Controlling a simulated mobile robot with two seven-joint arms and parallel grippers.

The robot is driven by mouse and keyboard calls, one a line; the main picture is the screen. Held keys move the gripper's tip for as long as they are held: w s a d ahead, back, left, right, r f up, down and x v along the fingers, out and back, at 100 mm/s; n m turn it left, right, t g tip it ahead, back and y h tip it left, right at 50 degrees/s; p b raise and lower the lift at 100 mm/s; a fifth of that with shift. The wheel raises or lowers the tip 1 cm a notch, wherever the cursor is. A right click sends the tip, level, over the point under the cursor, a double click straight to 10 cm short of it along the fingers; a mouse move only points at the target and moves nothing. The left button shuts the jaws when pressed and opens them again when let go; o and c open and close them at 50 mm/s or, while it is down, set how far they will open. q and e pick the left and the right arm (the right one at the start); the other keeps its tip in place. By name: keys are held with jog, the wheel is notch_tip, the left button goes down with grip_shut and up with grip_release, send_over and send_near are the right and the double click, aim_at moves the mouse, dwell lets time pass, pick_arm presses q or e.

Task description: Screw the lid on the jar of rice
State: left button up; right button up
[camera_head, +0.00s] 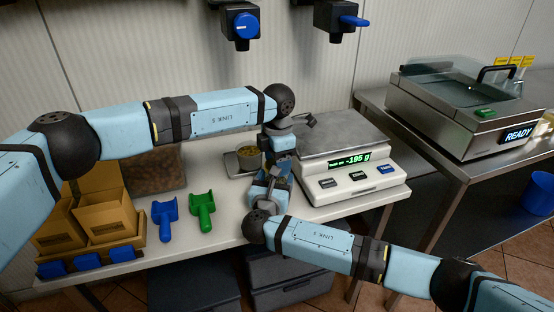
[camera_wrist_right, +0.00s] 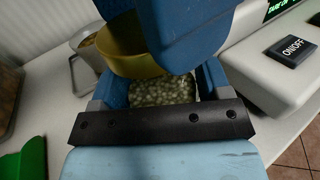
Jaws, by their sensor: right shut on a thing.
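The jar of rice (camera_wrist_right: 163,91), with pale grains showing through its side, is between the blue fingers of my right gripper (camera_head: 268,186), which is shut on it. A gold-yellow lid (camera_wrist_right: 130,50) shows at the top of the jar in the right wrist view. It looks tilted there; whether it sits on the thread is hidden. My left gripper (camera_head: 283,152) points down from above, its blue fingers close around the lid. Whether they grip it is unclear. In the head view the arms hide most of the jar and lid.
A scale (camera_head: 345,160) reading -195 g stands close on the right. A small metal dish (camera_head: 240,167) with a filled container is behind the grippers. A blue scoop (camera_head: 165,215), a green scoop (camera_head: 202,210) and cardboard boxes (camera_head: 108,220) are at the left. The table's front edge is near.

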pick_arm(q)
jog(key=m, duration=0.4)
jog(key=shift+s+m, duration=0.1)
jog(key=shift+m, duration=0.2)
jog(key=m, duration=0.4)
jog(key=shift+s, duration=0.1)
jog(key=m, duration=0.6)
jog(key=shift+s+a+m, duration=0.1)
jog(key=shift+a+m, duration=0.05)
jog(key=shift+m, duration=0.25)
jog(key=m, duration=0.4)
jog(key=shift+a, duration=0.1)
jog(key=m, duration=0.4)
jog(key=shift+s+a, duration=0.1)
jog(key=m, duration=0.7)
jog(key=shift+a, duration=0.15)
jog(key=o, duration=0.9)
